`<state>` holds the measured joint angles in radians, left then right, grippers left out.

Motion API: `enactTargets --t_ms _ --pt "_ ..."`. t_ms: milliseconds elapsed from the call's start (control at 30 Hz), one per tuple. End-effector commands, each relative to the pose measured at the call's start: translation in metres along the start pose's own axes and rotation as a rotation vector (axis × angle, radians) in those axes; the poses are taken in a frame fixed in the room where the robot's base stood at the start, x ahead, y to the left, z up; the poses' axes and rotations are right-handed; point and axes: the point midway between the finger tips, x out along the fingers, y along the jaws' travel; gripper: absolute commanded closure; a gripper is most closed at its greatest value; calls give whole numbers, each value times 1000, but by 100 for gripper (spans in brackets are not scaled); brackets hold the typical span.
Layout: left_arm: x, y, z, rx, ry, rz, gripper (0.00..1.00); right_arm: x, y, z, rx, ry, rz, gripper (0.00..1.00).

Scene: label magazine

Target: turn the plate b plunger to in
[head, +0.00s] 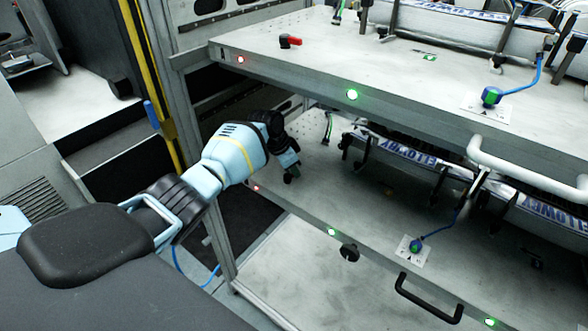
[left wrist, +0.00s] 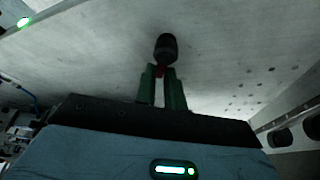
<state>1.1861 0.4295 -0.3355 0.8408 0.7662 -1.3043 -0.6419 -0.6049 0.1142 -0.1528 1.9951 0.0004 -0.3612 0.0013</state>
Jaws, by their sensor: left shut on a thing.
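My left gripper (head: 290,172) reaches in over the front left part of the lower plate (head: 290,305), under the upper plate. In the left wrist view, the two fingers of my left gripper (left wrist: 161,76) are shut on the plunger (left wrist: 166,47). Its dark round end stands out beyond the fingertips, and a small bit of red shows between them. In the head view my gripper hides most of this plunger, so its turn position cannot be told. No plate letter is readable. My right gripper is not in view.
The upper plate (head: 330,72) overhangs my left gripper and carries a similar red and black plunger (head: 290,41). Label magazines (head: 400,148) stand to the right. A black handle (head: 429,299) and a black knob (head: 349,252) stick out at the lower front. A yellow post (head: 143,65) rises at left.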

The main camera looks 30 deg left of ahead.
Motion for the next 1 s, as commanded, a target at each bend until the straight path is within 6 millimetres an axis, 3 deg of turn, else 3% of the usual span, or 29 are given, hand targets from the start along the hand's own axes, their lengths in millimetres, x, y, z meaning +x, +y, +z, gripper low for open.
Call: enactTargets --t_ms 33,700,1000 --pt "7 2 5 38 -9 23 100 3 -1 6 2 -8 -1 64" --pt "5 12 8 624 -9 267 100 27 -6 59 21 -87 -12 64" --pt "3 15 10 846 -7 358 100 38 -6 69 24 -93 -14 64"
